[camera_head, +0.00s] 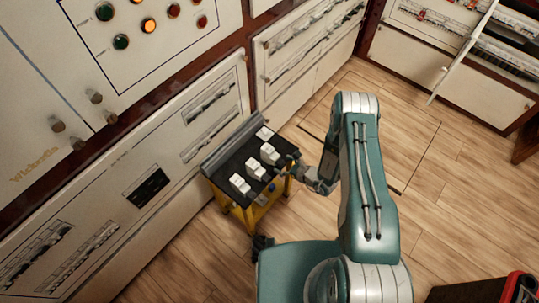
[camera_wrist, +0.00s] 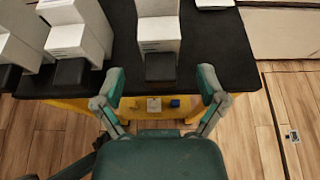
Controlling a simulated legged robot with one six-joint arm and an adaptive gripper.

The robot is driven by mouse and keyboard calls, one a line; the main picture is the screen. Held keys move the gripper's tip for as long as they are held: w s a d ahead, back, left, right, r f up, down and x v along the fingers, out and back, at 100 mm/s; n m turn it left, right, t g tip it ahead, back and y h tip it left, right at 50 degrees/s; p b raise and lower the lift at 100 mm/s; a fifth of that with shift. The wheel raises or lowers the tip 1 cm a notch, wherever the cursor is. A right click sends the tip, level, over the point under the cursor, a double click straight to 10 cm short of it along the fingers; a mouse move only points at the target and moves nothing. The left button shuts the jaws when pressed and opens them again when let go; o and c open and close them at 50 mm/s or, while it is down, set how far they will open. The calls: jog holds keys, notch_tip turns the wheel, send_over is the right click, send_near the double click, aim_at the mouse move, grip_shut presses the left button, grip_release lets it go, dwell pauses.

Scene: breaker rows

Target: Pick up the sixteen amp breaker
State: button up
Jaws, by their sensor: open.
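White breakers with dark front tabs stand in a row on a black-topped stand; no rating is readable, so I cannot tell which is the sixteen amp one. In the wrist view, one breaker (camera_wrist: 159,34) is straight ahead, centred between my fingers. Another breaker (camera_wrist: 76,32) is to its left, and a third (camera_wrist: 14,48) is partly cut off at the left edge. The row also shows in the head view, with a breaker (camera_head: 240,184) at the near end. My gripper (camera_wrist: 161,84) is open and empty, its fingertips apart at the stand's front edge, short of the centred breaker.
The black top (camera_wrist: 225,52) sits on a yellow stand (camera_head: 238,212) beside pale cabinets (camera_head: 215,105). A flat white piece (camera_wrist: 213,3) lies at the far right of the top. Wooden floor (camera_head: 440,190) is open to the right. A red and black object (camera_head: 515,288) is at the lower right.

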aim_at(277, 161)
jog(key=x, duration=0.3)
jog(key=shift+w+a+f, duration=0.15)
jog(key=shift+w+a, duration=0.1)
grip_shut()
